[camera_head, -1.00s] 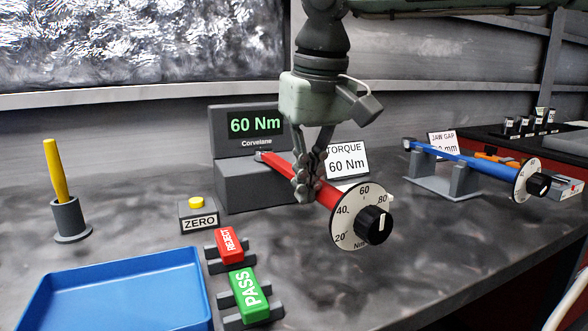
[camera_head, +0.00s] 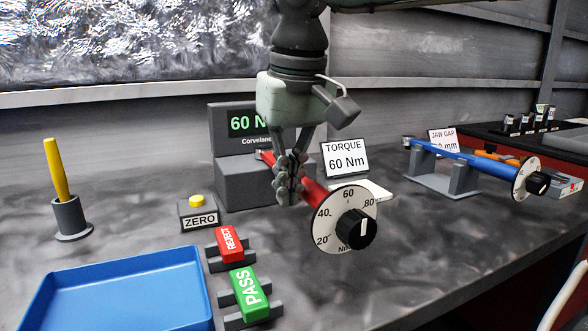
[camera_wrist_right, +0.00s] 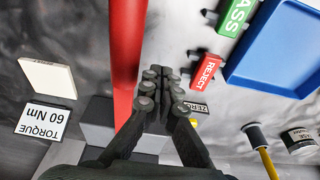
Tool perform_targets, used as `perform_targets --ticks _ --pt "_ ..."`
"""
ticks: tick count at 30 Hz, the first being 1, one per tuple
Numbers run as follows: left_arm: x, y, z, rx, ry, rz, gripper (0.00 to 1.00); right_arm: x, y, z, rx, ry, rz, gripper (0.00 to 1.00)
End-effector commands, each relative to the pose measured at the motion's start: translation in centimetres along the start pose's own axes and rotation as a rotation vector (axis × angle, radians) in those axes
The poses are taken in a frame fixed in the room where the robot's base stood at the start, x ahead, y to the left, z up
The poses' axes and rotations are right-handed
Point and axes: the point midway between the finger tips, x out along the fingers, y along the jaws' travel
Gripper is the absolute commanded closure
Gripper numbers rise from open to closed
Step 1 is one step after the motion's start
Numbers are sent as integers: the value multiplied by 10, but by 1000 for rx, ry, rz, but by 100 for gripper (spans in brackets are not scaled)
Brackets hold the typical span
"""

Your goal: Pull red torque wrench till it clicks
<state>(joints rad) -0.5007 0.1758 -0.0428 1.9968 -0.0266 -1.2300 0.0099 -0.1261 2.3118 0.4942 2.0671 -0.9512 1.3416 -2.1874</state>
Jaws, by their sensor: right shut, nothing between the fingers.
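The red torque wrench (camera_head: 315,196) reaches from the grey tester block (camera_head: 240,186) toward the front right, ending in a white dial (camera_head: 331,224) with a black knob (camera_head: 356,229). The tester's screen (camera_head: 240,124) shows "60 N", the rest hidden by my right gripper (camera_head: 289,193). That gripper's fingers are shut and empty, beside the red handle. In the right wrist view, the red handle (camera_wrist_right: 125,55) runs just left of the closed fingertips (camera_wrist_right: 157,72); whether they touch is unclear. A card (camera_head: 345,158) reads "TORQUE 60 Nm". My left gripper is not in view.
In front lie a ZERO button box (camera_head: 199,214), red REJECT block (camera_head: 230,244), green PASS block (camera_head: 246,291) and blue tray (camera_head: 178,263). A yellow tool stands in a grey holder (camera_head: 71,216). A blue wrench (camera_head: 470,163) rests on a stand at right.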

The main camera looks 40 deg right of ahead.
Motion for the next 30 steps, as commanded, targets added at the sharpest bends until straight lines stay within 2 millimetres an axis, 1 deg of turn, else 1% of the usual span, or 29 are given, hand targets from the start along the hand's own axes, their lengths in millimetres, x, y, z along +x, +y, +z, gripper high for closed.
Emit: perform_targets --ticks 3,7,8,9,24,30 --pt "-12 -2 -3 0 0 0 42 -15 0 -3 0 1 -1 100" --pt "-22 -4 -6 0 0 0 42 -27 0 -6 1 1 -1 100" --pt "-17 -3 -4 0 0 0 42 -26 0 -6 2 2 0 100" --pt "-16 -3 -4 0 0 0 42 -30 0 -7 2 3 -1 100" --pt "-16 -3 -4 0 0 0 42 -79 0 -16 1 1 0 100" --pt "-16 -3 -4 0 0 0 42 -87 0 -18 0 1 0 100"
